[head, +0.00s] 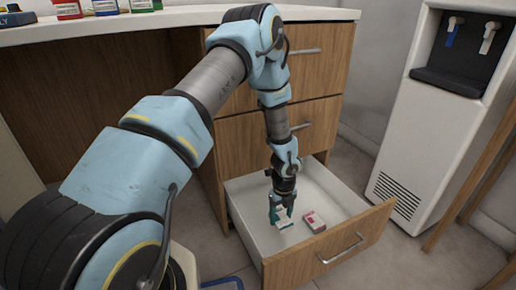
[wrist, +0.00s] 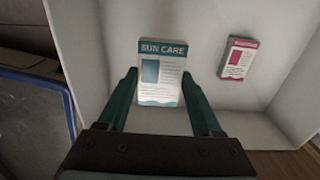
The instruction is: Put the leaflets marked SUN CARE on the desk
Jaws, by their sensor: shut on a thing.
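The SUN CARE leaflets (wrist: 161,72) are a white stack with a teal header, seen in the wrist view between my fingers. In the head view the stack (head: 284,222) shows at my fingertips, low inside the open bottom drawer (head: 322,180). My gripper (head: 281,213) has teal fingers and is shut on the leaflets; in the wrist view its fingers (wrist: 163,90) flank the stack on both sides. I cannot tell whether the stack still touches the drawer floor. The desk (head: 180,17) is the white curved top at the upper left, above the drawers.
A second stack with a crimson header (head: 314,222) lies in the drawer to the right; it also shows in the wrist view (wrist: 238,58). Several coloured boxes (head: 104,6) stand on the desk's left part. A water dispenser (head: 440,110) stands at the right.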

